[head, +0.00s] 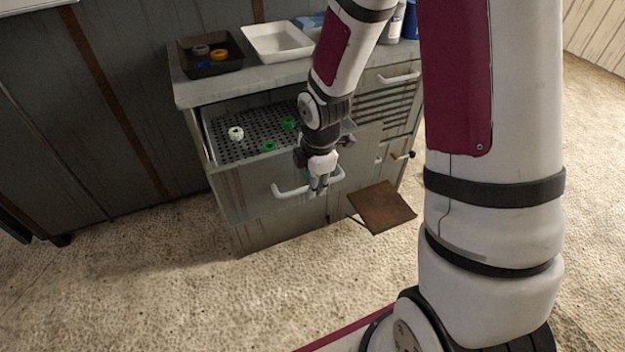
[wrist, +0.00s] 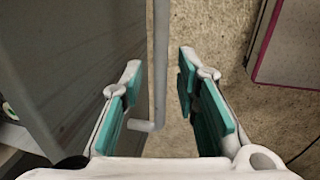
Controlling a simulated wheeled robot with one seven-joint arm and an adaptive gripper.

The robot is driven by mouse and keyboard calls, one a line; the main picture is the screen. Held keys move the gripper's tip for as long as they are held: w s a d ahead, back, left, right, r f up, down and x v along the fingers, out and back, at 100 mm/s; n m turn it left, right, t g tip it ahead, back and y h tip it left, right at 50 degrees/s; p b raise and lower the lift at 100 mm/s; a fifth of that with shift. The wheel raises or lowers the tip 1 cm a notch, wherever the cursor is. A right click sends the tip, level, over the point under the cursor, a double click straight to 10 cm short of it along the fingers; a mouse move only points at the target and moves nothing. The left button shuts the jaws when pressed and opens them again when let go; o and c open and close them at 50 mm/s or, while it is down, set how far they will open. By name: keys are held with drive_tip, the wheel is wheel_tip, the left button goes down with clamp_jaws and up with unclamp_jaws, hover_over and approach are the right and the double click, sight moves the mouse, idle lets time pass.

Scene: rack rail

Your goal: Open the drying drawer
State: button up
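The drying drawer (head: 245,192) is pulled out from the grey cabinet, showing its perforated floor. A white ring-like piece (head: 236,133) and green rings (head: 269,146) lie inside it. Its pale bar handle (head: 288,192) runs across the drawer front. My gripper (head: 319,186) is at the right part of this handle. In the wrist view the handle (wrist: 161,55) passes between the two teal-padded fingers of my gripper (wrist: 160,75). The fingers are apart, with gaps on both sides of the bar. The drawer front (wrist: 85,60) is beside the left finger.
The cabinet top (head: 225,88) carries a dark tray (head: 190,70) with coloured rings, a white tray (head: 278,42) and bottles. A louvred panel with a handle (head: 400,78) is at right. A brown panel (head: 381,207) juts out low beside the drawer. Floor in front is clear.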

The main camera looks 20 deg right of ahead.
wheel_tip(320, 180, up, 12)
drive_tip(key=s, duration=0.2)
idle(0.6)
drive_tip(key=shift+s+f, duration=0.1)
drive_tip(key=shift+f, duration=0.05)
drive_tip(key=s+a+r+m+t+p, duration=0.2)
drive_tip(key=s+r+m+p, duration=0.7)
drive_tip(key=s+r+m, duration=0.9)
drive_tip(key=s+r, duration=0.5)
drive_tip(key=s, duration=0.1)
drive_tip(key=shift+s+r+p, duration=0.3)
drive_tip(key=shift+r+p, duration=0.1)
